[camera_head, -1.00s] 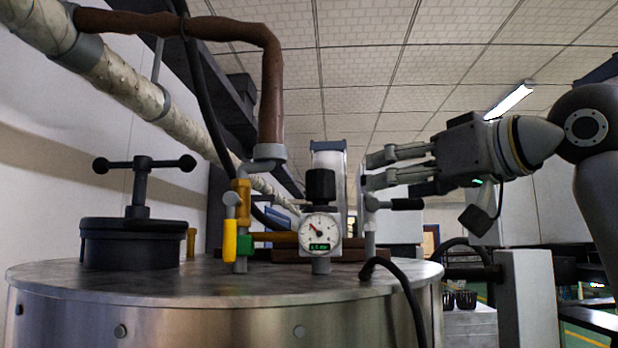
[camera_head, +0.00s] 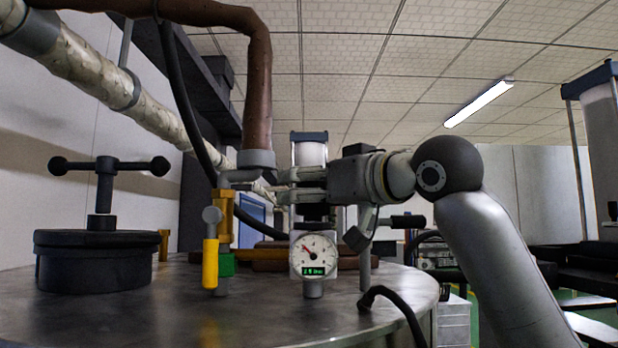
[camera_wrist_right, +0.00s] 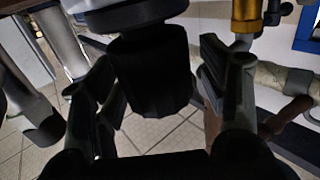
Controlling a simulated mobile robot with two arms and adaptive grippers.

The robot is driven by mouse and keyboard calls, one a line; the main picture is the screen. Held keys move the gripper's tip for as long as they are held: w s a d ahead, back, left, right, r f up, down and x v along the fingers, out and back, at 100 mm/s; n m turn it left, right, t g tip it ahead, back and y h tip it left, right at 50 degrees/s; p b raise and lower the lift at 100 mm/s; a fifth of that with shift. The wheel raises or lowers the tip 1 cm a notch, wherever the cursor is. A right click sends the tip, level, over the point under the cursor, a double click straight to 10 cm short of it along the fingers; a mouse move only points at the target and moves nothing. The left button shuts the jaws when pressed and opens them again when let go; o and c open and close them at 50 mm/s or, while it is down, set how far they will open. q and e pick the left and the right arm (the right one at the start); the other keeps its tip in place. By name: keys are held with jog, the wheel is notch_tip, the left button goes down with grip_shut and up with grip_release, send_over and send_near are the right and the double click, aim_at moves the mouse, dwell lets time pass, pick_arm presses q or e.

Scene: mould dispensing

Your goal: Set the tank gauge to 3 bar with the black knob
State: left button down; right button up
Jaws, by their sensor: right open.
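The round white gauge (camera_head: 314,254) stands upright on top of the steel tank (camera_head: 130,318). Its needle points to the upper left, and a green digital readout below the dial is too small to read surely. In the right wrist view the ribbed knob (camera_wrist_right: 150,75) lies between my two fingers, with a gap showing on each side. My right gripper (camera_head: 283,186) is open around the knob, reaching in from the right. My left gripper is not in view.
A yellow-handled valve (camera_head: 210,262) stands just left of the gauge, below a brown pipe (camera_head: 257,95). A black lid with a T-handle (camera_head: 105,180) is at the left. A black-handled valve (camera_head: 405,221) and a black hose (camera_head: 395,300) are to the right.

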jog(key=shift+d+r, duration=0.1)
jog(key=shift+s+d, duration=0.2)
jog(key=shift+d, duration=0.1)
jog(key=shift+c, duration=1.1)
jog(key=shift+w+a, duration=0.1)
jog(key=shift+a, duration=0.1)
jog(key=shift+c, duration=1.4)
jog(key=c, duration=0.5)
jog(key=shift+m+t+h+b, duration=0.5)
jog(key=shift+m+h+b, duration=0.15)
jog(key=shift+h, duration=0.15)
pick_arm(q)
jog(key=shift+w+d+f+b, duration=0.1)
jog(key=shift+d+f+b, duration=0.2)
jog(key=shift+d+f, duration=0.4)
pick_arm(e)
jog(key=shift+m+t+h, duration=0.6)
jog(key=shift+m+h, duration=0.05)
jog(key=shift+h, duration=0.35)
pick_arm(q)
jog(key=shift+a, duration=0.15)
